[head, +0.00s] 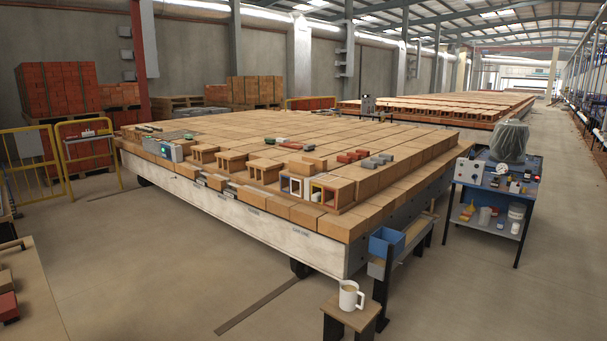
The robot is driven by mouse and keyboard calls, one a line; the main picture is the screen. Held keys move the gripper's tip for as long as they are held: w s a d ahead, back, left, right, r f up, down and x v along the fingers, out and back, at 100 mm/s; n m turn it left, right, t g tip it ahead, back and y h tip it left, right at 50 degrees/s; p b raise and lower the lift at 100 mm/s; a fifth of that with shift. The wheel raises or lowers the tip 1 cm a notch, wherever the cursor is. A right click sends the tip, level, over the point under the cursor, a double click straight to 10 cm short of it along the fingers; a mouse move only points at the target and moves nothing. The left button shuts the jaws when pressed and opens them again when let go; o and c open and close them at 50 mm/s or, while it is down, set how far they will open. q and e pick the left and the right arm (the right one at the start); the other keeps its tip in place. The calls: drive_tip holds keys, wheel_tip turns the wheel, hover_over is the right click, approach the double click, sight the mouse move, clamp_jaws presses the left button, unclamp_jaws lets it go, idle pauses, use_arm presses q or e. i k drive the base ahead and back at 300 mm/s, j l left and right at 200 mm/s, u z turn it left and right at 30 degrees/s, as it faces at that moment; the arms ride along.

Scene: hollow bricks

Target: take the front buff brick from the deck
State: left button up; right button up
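The deck (270,228) is a large pale-sided car topped with buff bricks, seen in the head view across the middle. Along its near edge stand hollow buff bricks, one at the left (203,155), one beside it (232,163) and one further right (264,170). At the near right corner a hollow buff brick (343,190) has a coloured rim on its open end, with a blue-rimmed one to its left. I cannot tell for certain which is the front buff brick. Neither of my grippers is in view.
A stool with a white mug (350,296) stands in front of the deck's right corner. A blue bin (386,243) hangs at that corner. A blue tool cart (490,190) stands right. Yellow railings (85,145) stand left. The floor between is mostly open.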

sight(296, 166)
drive_tip(key=i+j+u, duration=0.35)
drive_tip(key=i, duration=0.4)
drive_tip(key=i+u, duration=0.35)
drive_tip(key=i, duration=0.45)
drive_tip(key=i+z, duration=0.1)
drive_tip(key=i, duration=0.65)
drive_tip(key=i+j, duration=0.1)
drive_tip(key=i, duration=0.6)
drive_tip(key=i+j+z, duration=0.15)
drive_tip(key=i, duration=0.6)
drive_tip(key=i+j+z, duration=0.1)
drive_tip(key=i+z, duration=0.35)
drive_tip(key=i+j+z, duration=0.2)
drive_tip(key=z, duration=0.25)
drive_tip(key=i+j+z, duration=0.6)
drive_tip(key=j+z, duration=0.3)
drive_tip(key=l, duration=0.1)
